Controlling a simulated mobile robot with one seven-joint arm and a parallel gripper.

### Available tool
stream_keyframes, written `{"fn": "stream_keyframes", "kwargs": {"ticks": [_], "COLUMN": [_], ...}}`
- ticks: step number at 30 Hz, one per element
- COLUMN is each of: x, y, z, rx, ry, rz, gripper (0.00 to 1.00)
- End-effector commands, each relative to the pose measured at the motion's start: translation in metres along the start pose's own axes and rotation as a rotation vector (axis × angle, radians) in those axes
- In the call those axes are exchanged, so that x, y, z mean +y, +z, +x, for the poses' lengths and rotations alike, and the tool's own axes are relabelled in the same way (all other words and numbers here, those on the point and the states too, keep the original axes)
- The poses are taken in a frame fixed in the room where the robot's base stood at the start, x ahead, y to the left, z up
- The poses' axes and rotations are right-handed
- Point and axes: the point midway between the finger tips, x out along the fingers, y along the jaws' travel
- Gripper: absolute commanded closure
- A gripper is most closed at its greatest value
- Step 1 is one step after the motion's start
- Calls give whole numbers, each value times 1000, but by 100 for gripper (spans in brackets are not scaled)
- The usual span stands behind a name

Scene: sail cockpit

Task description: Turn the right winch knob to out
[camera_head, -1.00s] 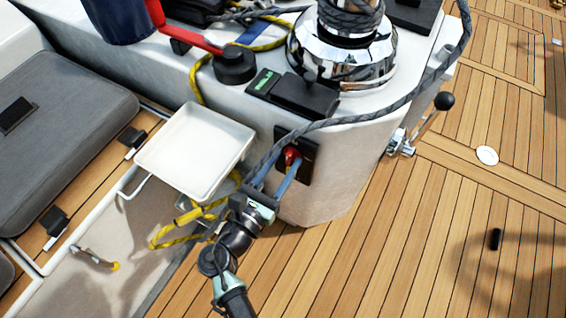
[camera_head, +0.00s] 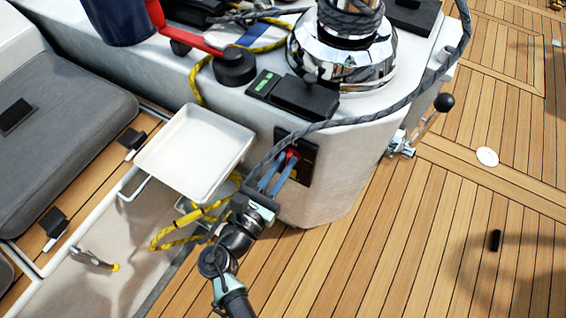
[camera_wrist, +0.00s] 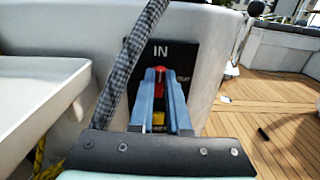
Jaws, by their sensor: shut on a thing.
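The red winch knob (camera_wrist: 160,68) sits on a black panel (camera_wrist: 188,53) marked IN at its top, on the front of the white winch base. In the head view the knob (camera_head: 293,155) shows above my fingertips. My gripper (camera_wrist: 160,74) reaches up to the panel, with its blue fingers closed on the red knob. The fingers hide much of the knob and part of the panel's lettering, so I cannot read which setting it points to. A yellow patch (camera_wrist: 158,118) shows between the fingers. My gripper also shows in the head view (camera_head: 290,160).
A grey rope (camera_wrist: 130,70) hangs close to the left of the fingers. A white tray (camera_head: 196,150) stands left of my gripper. A chrome winch (camera_head: 342,52) tops the base. A black-knobbed lever (camera_head: 425,125) is to the right. The teak deck (camera_head: 400,240) is largely open.

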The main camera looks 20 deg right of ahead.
Motion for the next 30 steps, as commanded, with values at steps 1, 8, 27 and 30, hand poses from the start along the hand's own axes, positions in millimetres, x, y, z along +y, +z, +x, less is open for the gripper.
{"fn": "stream_keyframes", "kwargs": {"ticks": [1,8,27,30], "x": [0,-2,-10,-11], "y": [-1,-2,-7,-9], "z": [0,0,0,-1], "rx": [0,1,1,1], "ry": [1,0,0,0], "rz": [17,155,755,849], "gripper": [100,100,100,100]}}
